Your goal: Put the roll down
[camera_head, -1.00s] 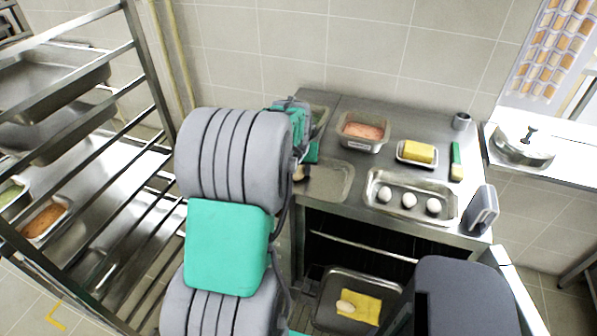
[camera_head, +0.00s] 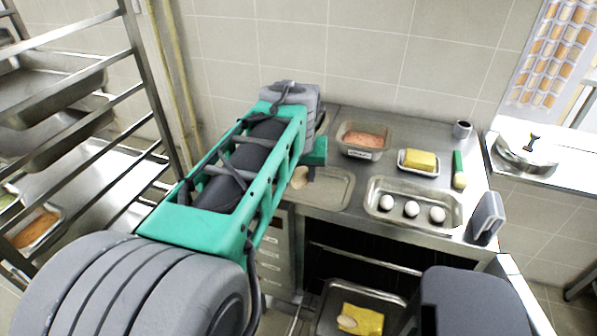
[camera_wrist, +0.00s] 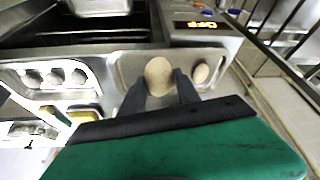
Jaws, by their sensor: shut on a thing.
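My gripper (camera_wrist: 158,88) is shut on a tan, rounded roll (camera_wrist: 158,72), with one dark finger on each side of it in the wrist view. The held roll is over a shallow metal tray (camera_wrist: 128,66); I cannot tell whether it touches the tray. A second roll (camera_wrist: 201,73) lies on the tray beside it. My arm hides the gripper's fingers there.
To the tray's right is a tray of eggs (camera_head: 378,217). Behind are a pink-filled tub (camera_head: 350,150), a butter dish (camera_head: 404,165) and a green-handled brush (camera_head: 458,165). A lower pan holds a yellow cloth (camera_head: 368,322) and another pale item. A rack (camera_head: 150,90) stands left.

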